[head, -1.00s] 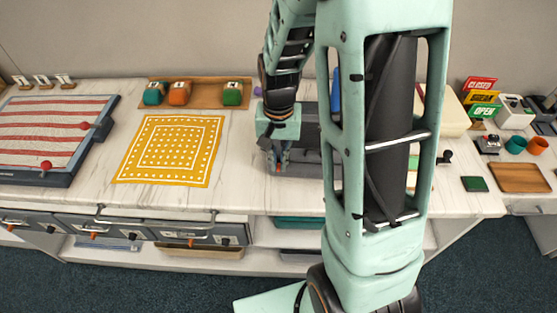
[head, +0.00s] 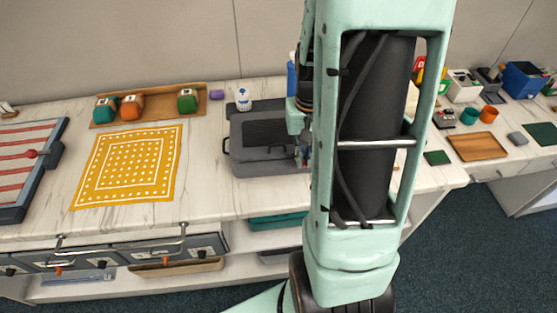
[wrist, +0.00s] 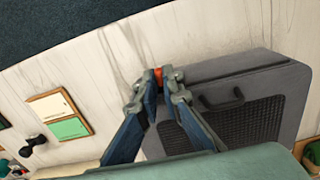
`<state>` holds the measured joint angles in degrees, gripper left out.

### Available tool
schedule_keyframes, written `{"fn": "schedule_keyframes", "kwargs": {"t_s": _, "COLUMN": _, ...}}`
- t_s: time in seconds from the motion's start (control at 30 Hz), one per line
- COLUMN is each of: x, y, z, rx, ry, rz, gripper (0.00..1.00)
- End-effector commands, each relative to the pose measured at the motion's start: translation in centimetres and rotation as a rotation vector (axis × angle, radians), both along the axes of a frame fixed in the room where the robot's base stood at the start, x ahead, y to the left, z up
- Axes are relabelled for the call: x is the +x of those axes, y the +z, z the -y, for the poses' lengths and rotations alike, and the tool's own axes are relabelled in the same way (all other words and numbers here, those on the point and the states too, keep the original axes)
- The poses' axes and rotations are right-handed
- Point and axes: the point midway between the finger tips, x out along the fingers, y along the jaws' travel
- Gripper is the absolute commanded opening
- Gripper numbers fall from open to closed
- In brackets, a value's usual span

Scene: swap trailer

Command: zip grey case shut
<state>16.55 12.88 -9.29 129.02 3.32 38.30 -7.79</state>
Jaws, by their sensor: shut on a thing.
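The grey case (head: 262,163) lies on the counter with its lid down and a dark mesh panel on top. In the wrist view the case (wrist: 210,70) fills the right side, with its black handle (wrist: 221,101) in sight. My gripper (wrist: 160,76) is shut on a small orange-red zip pull (wrist: 158,73) at a corner of the case. In the head view my gripper (head: 304,156) is at the case's right end, partly hidden by my arm. How far the zip is closed along the seam cannot be told.
A white bottle (head: 243,99) stands behind the case. A yellow patterned mat (head: 128,170) lies to the left. The counter's front edge is close to the case.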

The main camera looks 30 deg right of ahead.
Motion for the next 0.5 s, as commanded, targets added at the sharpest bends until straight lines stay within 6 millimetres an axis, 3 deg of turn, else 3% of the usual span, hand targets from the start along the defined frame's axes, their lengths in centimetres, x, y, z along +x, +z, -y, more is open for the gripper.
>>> {"fn": "schedule_keyframes", "kwargs": {"t_s": 0.2, "x": -0.8, "y": 0.0, "z": 2.4, "rx": -0.002, "ry": -0.002, "rz": 0.002, "gripper": 0.0}}
{"fn": "schedule_keyframes", "kwargs": {"t_s": 0.5, "x": -0.9, "y": 0.1, "z": 2.7, "rx": -0.001, "ry": -0.001, "rz": 0.002, "gripper": 0.0}}
